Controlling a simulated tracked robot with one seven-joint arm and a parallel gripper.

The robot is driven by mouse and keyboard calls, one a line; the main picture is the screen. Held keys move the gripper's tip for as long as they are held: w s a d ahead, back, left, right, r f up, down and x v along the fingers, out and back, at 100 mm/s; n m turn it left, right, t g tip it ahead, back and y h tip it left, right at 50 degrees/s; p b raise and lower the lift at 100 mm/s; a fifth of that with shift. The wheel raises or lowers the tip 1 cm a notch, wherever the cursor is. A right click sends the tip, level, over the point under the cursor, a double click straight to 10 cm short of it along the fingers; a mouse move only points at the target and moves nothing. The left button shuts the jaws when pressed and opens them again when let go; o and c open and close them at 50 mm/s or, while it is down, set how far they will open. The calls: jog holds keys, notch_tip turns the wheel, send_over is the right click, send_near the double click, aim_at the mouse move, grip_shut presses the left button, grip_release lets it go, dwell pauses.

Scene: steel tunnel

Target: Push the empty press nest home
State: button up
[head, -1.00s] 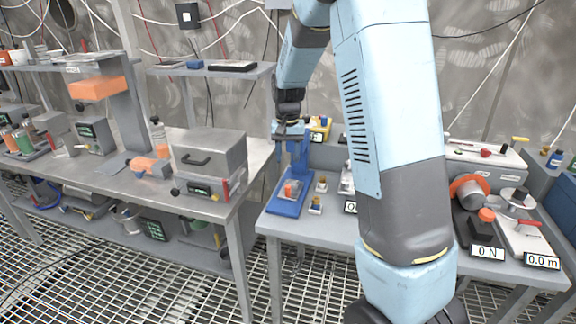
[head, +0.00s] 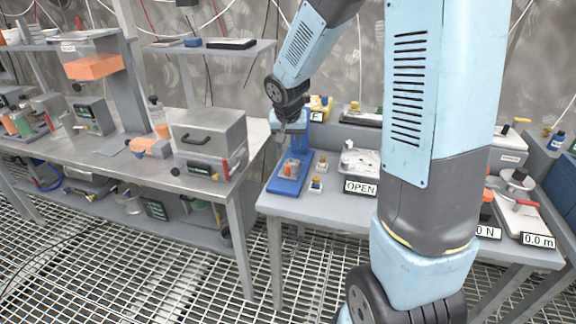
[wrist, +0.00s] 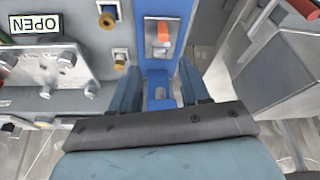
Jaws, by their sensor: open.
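The blue press (head: 287,178) stands on the right-hand bench, with its base reaching toward the front edge. On that base sits a small grey nest (head: 292,167) with an orange-red upright piece. In the wrist view the nest (wrist: 155,50) lies on the blue base, beyond my fingertips. I cannot tell whether it is fully home or whether anything is in it. My gripper (wrist: 160,88) is open, its two fingers apart with the blue base visible between them. In the head view my gripper (head: 291,127) is above the press, partly merged with its column.
Two small brass-topped fittings (head: 318,180) stand right of the press. A grey plate with bolts (head: 360,160) and an OPEN sign (head: 361,188) is further right. A grey box (head: 209,143) stands on the left-hand bench, across a gap.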

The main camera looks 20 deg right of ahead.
aim_at(288, 166)
jog(key=x, duration=1.3)
jog(key=shift+w+a+f, duration=0.1)
jog(key=shift+a+f, duration=0.25)
grip_shut()
dwell(0.5)
